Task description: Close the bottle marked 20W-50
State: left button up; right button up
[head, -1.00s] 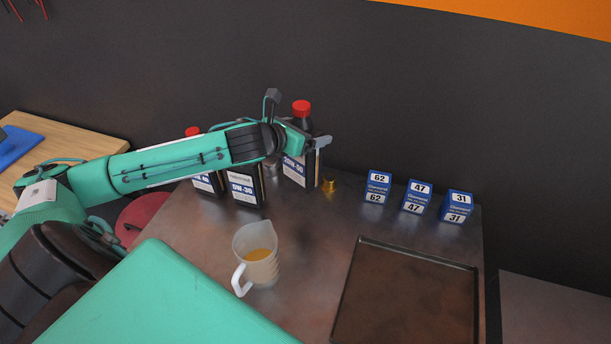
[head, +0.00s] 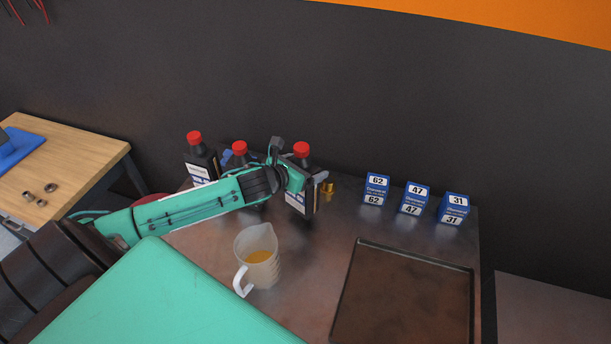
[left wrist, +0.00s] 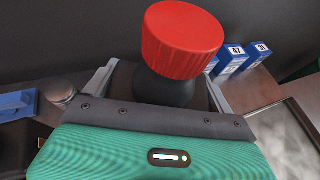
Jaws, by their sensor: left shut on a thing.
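A dark bottle with a red cap (head: 302,149) is at the back of the metal table. Its label (head: 294,200), partly covered now, read 20W-50 a second ago. My left gripper (head: 308,184) is shut on this bottle, around its body below the neck. In the left wrist view, the red cap (left wrist: 182,40) sits on top of the dark neck (left wrist: 163,88), above my fingers. I cannot tell whether the cap is tight, or whether the bottle's base touches the table. My right gripper is not in view.
Two more red-capped bottles (head: 198,160) (head: 239,150) stand left, partly behind my arm. A small gold-coloured item (head: 327,189) is just right of the held bottle. A jug (head: 258,262), a dark tray (head: 350,290) and blue boxes (head: 376,189) (head: 414,199) (head: 454,209) share the table.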

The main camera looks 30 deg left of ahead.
pick_arm(q)
notch_tip(320, 180, down, 4)
jog(key=shift+r+p, duration=0.2)
jog(key=shift+p, duration=0.25)
jog(key=shift+f, duration=0.15)
jog(key=o, duration=1.8)
jog(key=shift+o, duration=0.2)
jog(key=shift+s, duration=0.1)
jog(key=b+v, duration=0.3)
jog(key=v, duration=0.9)
